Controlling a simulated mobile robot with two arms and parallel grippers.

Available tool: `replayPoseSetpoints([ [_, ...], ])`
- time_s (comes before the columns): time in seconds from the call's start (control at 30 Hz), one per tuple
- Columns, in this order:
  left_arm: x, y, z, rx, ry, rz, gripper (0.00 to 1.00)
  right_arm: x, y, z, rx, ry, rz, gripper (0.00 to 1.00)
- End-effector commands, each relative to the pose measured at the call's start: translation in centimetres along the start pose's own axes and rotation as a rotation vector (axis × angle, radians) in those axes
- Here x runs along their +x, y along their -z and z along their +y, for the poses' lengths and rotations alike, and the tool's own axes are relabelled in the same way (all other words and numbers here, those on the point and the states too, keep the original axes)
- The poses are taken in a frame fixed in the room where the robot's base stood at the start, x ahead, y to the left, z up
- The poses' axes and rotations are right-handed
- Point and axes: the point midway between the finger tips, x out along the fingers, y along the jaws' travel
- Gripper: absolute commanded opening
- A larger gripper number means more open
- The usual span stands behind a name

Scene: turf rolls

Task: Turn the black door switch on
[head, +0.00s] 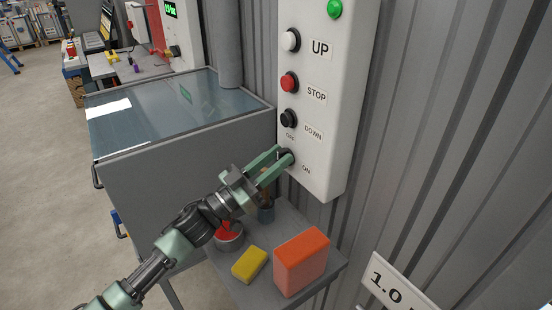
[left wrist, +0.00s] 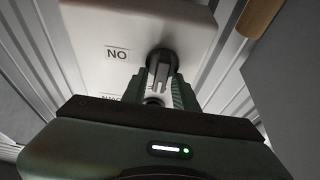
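The black door switch (head: 286,156) is a round rotary knob low on the white control panel (head: 324,130), with an OFF label above it and an ON label below right. In the left wrist view the knob (left wrist: 159,62) shows its raised grip, beside an upside-down ON label (left wrist: 117,54). My left gripper (head: 283,158) is at the knob, its two green fingers apart, one on each side of the grip. I cannot tell whether they touch it, and the fingers hide part of it. My right gripper is not in view.
Black DOWN (head: 288,118), red STOP (head: 289,82) and white UP (head: 290,41) buttons sit above the switch. Below is a small table (head: 233,286) with an orange block (head: 301,262), yellow sponge (head: 249,263) and cups. A corrugated wall (head: 430,130) stands right of the panel.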

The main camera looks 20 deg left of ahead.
Motion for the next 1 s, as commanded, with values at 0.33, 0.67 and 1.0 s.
replayPoseSetpoints([
  [0.33,0.0,0.0,0.0,0.006,-0.003,0.000,0.00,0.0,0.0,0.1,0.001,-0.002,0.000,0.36],
  [0.67,0.0,0.0,0.0,0.126,-0.051,0.001,0.00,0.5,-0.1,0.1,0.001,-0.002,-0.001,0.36],
  [1.0,-0.1,0.0,0.2,0.404,-0.167,0.001,0.00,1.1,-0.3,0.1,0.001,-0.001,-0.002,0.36],
])
